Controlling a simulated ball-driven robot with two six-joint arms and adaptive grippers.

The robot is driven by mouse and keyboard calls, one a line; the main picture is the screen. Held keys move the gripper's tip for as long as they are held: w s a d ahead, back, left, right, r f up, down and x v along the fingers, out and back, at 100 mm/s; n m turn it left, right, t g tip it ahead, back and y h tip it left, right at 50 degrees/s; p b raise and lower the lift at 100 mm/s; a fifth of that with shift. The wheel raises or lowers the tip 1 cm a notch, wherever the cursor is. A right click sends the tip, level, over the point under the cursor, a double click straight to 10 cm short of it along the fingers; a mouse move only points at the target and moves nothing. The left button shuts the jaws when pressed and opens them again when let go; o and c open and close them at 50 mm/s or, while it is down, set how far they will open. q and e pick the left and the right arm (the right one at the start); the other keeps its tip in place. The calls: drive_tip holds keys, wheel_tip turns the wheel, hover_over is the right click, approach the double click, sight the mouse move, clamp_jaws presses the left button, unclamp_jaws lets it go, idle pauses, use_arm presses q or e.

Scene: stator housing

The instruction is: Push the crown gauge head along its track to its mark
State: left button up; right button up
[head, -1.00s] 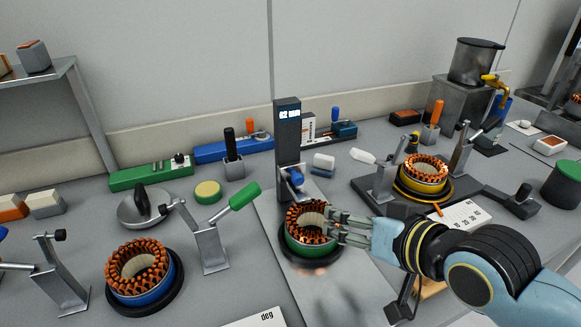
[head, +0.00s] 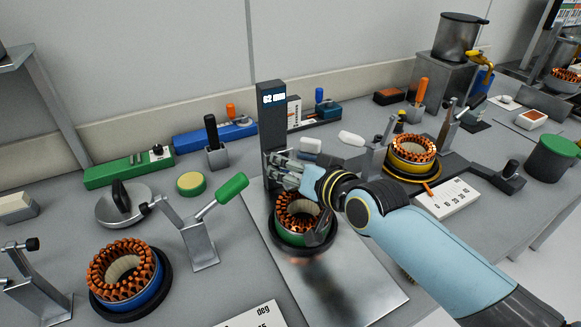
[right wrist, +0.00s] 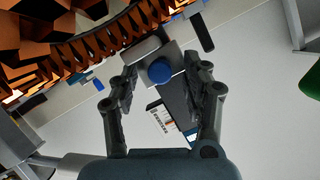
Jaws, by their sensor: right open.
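The crown gauge, a dark upright column (head: 272,118) with a lit display reading about 62 mm, stands behind a green-banded stator (head: 305,239) with copper windings. In the right wrist view its head, a silver block with a blue knob (right wrist: 160,70), shows between my finger pads. My right gripper (head: 279,172) is open at the column's lower front, just above the stator; it also shows in the right wrist view (right wrist: 161,79). The fingers lie either side of the head; contact cannot be told. In the head view my gripper mostly hides the head. My left gripper is out of view.
A blue-banded stator (head: 128,287) sits at the lower left beside a green-handled clamp (head: 203,238). A yellow-banded stator (head: 412,166) is at the right. Tools line the wall.

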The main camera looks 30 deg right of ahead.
drive_tip(key=shift+c, duration=0.3)
clamp_jaws()
wheel_tip(320, 180, up, 8)
drive_tip(key=p, duration=0.7)
drive_tip(key=shift+w+f+p, duration=0.15)
drive_tip(key=shift+p, duration=0.15)
